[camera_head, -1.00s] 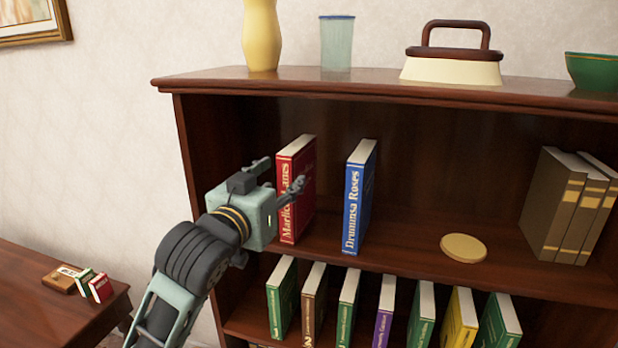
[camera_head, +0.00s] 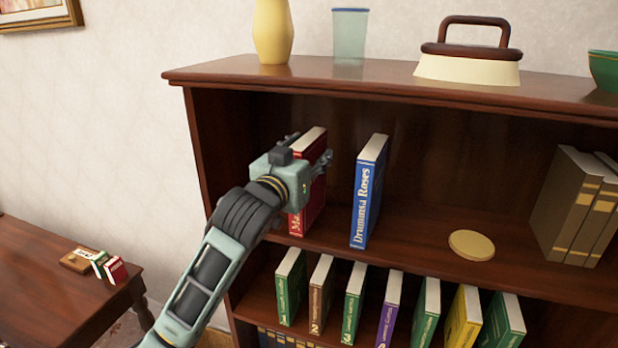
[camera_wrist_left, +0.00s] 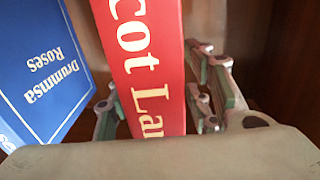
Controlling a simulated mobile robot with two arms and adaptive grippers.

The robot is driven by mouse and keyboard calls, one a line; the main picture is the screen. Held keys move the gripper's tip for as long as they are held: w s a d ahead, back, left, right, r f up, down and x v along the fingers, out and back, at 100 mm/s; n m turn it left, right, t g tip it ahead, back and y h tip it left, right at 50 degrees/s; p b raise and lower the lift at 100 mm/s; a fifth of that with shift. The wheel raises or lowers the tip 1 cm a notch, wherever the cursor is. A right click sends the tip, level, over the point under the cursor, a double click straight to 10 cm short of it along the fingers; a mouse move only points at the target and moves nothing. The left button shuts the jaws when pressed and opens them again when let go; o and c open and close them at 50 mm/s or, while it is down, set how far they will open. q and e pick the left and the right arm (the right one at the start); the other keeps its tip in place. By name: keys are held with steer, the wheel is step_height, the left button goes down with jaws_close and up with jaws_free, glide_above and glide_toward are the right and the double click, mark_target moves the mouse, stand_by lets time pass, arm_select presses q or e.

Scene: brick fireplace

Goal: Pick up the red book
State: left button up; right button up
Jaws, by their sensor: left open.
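The red book (camera_head: 313,205) stands upright on the bookcase's upper shelf, left of a blue book. My left gripper (camera_head: 307,158) is in front of it and hides part of its spine. In the left wrist view the red book (camera_wrist_left: 147,50) lies between the open fingers (camera_wrist_left: 160,108), one finger on each side. I cannot tell whether either finger touches it. My right gripper does not show.
The blue book (camera_head: 368,195) stands close to the right; it also shows in the left wrist view (camera_wrist_left: 45,75). A yellow disc (camera_head: 472,245) and brown books (camera_head: 572,205) are farther right. Several books fill the lower shelf (camera_head: 262,300). A side table (camera_head: 50,300) is at left.

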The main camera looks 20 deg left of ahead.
arm_select(q)
jaws_close()
stand_by(0.4)
steer(key=shift+r, duration=0.15)
stand_by(0.4)
